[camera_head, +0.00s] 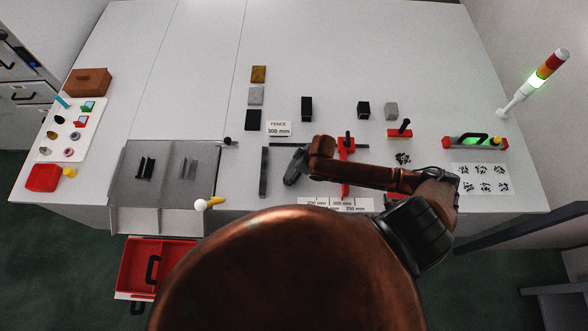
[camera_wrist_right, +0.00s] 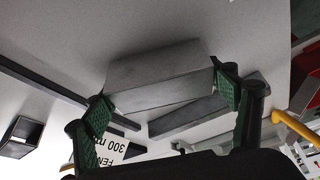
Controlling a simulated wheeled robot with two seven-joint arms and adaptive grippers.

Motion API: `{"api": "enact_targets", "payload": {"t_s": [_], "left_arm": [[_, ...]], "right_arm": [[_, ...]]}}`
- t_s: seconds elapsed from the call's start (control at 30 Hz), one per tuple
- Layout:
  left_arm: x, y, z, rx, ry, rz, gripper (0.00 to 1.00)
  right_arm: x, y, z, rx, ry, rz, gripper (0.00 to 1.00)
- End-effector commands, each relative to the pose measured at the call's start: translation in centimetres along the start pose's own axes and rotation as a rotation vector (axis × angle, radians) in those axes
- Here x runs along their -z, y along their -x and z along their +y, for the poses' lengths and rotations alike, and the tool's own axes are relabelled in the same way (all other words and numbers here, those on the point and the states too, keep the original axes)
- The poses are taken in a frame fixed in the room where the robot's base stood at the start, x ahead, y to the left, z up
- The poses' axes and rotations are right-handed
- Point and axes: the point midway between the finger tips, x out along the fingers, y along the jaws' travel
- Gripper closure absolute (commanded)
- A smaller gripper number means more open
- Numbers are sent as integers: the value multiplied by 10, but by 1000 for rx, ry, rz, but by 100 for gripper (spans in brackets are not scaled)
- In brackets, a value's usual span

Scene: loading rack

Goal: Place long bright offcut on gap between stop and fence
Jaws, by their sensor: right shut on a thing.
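My right gripper (camera_head: 290,178) is low over the table, near the dark horizontal bar (camera_head: 286,145) by the FENCE 300 mm label (camera_head: 278,129). In the right wrist view its green-padded fingers (camera_wrist_right: 170,98) are shut on a bright grey offcut (camera_wrist_right: 158,76), one finger at each end. In the head view I cannot make out the held offcut. A dark upright-running bar (camera_head: 264,172) lies just left of the gripper. A grey bar (camera_wrist_right: 203,118) lies beyond the offcut in the wrist view. I cannot tell whether the offcut touches the table. My left gripper is not in view.
A red clamp-like fixture (camera_head: 345,160) stands right of the gripper, under my forearm. Dark blocks (camera_head: 307,108) stand farther right. A grey metal tray (camera_head: 128,190) is at left.

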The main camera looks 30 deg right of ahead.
Motion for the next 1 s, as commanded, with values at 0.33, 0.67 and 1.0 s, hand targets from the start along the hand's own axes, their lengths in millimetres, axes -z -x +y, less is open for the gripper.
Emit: {"api": "enact_targets", "payload": {"t_s": [0.33,0.67,1.0], "left_arm": [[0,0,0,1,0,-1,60],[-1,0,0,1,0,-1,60],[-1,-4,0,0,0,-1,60]], "right_arm": [[-1,-2,0,0,0,0,3],[0,1,0,-1,1,1,3],[-1,58,1,-2,3,0,3]]}}
